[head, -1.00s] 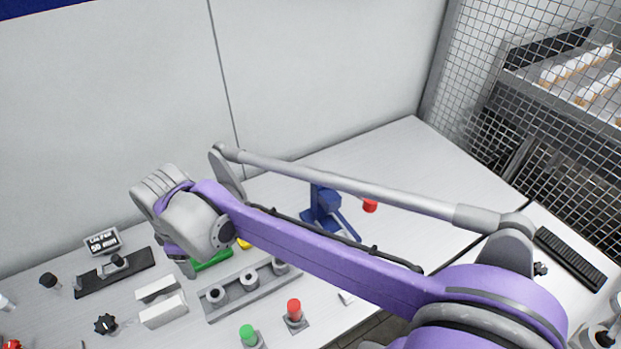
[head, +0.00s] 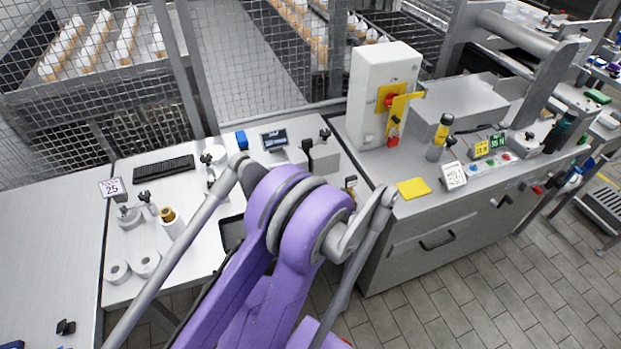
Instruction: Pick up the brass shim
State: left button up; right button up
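I cannot pick out a brass shim for certain in the head view. A white cylinder with a brass-coloured top (head: 168,215) stands on the white table at left, but I cannot tell what it is. One of my purple arms fills the lower middle and hides part of the table and floor behind it. Neither gripper shows in this view.
A black ridged strip (head: 164,168), white rings (head: 146,263) and a "25" sign (head: 112,187) are on the left table. A grey cabinet (head: 430,238) at right bears a switch box (head: 380,95) and a yellow pad (head: 413,188). Wire mesh stands behind.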

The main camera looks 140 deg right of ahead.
aim_at(351, 181)
jog(key=k+z, duration=0.1)
jog(key=z, duration=4.95)
jog(key=i+j, duration=0.2)
jog(key=j, duration=0.15)
